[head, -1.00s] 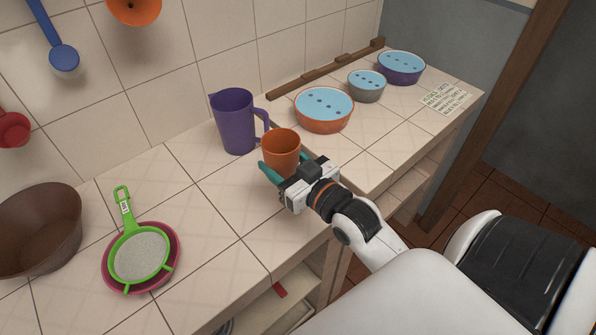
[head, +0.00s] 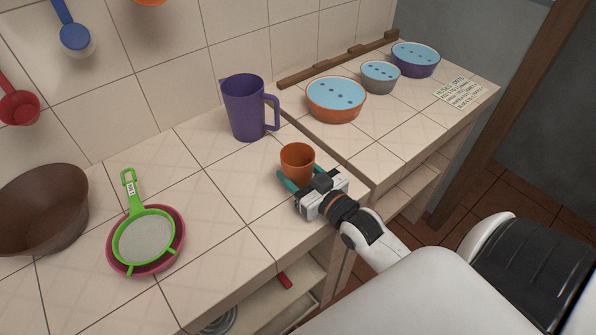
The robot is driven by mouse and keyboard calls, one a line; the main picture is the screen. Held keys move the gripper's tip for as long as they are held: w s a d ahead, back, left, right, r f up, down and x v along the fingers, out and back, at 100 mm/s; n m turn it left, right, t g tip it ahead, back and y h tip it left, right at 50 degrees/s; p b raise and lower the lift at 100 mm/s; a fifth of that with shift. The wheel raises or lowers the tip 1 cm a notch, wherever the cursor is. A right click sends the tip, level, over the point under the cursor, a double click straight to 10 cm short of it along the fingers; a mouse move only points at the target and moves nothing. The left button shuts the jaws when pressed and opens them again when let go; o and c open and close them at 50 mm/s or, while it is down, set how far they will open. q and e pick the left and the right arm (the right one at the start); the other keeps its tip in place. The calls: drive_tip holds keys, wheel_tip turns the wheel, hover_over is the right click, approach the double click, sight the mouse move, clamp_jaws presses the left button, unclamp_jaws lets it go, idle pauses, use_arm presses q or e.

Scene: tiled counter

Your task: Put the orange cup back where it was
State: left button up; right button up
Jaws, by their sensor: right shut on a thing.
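The orange cup (head: 298,160) is upright near the middle of the head view, over the counter in front of the purple pitcher. My right gripper (head: 301,178) is shut on it, with a teal finger (head: 288,184) showing at its lower left side. The gripper hides the lower front of the cup, so I cannot tell whether its base touches the tiles. My left gripper is not in view.
The purple pitcher (head: 246,108) stands behind the cup, apart from it. Orange (head: 336,108), grey (head: 380,82) and purple (head: 415,66) lidded bowls stand at the back right. A green strainer (head: 143,238) lies left. Tiles between strainer and cup are clear.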

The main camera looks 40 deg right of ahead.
drive_tip(key=shift+f, duration=0.1)
drive_tip(key=o, duration=1.2)
drive_tip(key=shift+o, duration=0.2)
drive_tip(key=shift+s, duration=0.35)
drive_tip(key=s+d+b, duration=0.1)
drive_tip(key=s, duration=1)
drive_tip(key=shift+s+r, duration=0.15)
drive_tip(key=shift+r, duration=0.3)
